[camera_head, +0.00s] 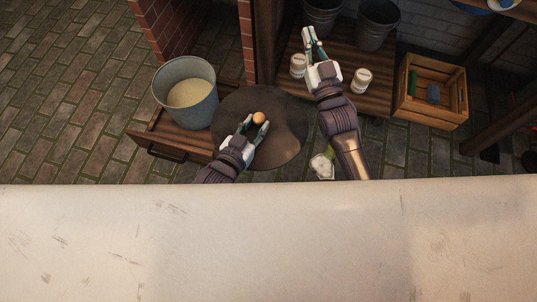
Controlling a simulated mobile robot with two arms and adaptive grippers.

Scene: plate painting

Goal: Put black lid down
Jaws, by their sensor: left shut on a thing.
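The black lid (285,140) is a large dark round disc with a small tan knob (259,118) near its middle. It sits right of the grey bucket and overlaps the wooden drawer unit in the picture. I cannot tell whether it rests on anything. My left gripper (256,122) is at the knob, shut on the lid by it. My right gripper (309,38) is up and to the right, over the wooden shelf near the dark buckets. Its fingers are small in the picture, and I cannot tell whether they are open or shut.
A grey bucket (187,72) with pale contents stands on the wooden drawer unit (150,140). On the wooden shelf (335,90) are white jars (361,80) and dark buckets (375,25). A wooden crate (432,110) stands right. Brick floor (70,110) is clear at left.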

